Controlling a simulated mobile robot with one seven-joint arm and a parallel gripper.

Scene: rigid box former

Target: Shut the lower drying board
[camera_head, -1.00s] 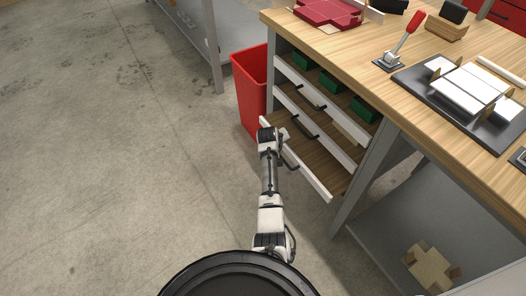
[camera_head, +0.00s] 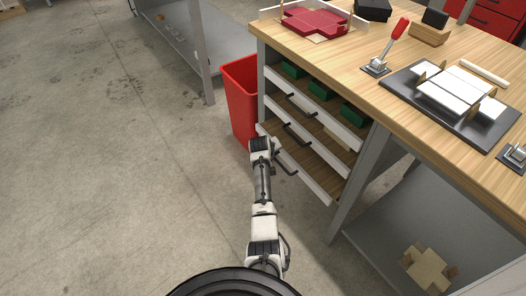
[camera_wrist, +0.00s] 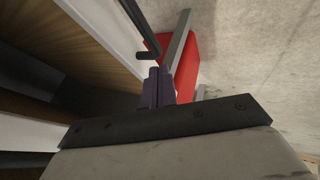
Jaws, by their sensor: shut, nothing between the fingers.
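The lower drying board (camera_head: 309,180) is the lowest of three white-fronted boards under the wooden workbench. It stands out past the board above, and part of its brown surface shows. Its dark handle (camera_head: 286,167) is on the front; a dark handle (camera_wrist: 140,22) also shows in the wrist view along a white front. My gripper (camera_head: 278,146) is at the outer side of this front, towards its left end. In the wrist view my gripper (camera_wrist: 155,74) is shut and empty, with its fingertips close to the handle's end. I cannot tell whether they touch the front.
A red bin (camera_head: 239,105) stands just left of the boards and also shows beyond the fingers in the wrist view (camera_wrist: 184,68). The middle board (camera_head: 300,125) is above, and green boxes (camera_head: 320,89) lie on the top board. A grey bench leg (camera_head: 352,185) is at right. Floor at left is clear.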

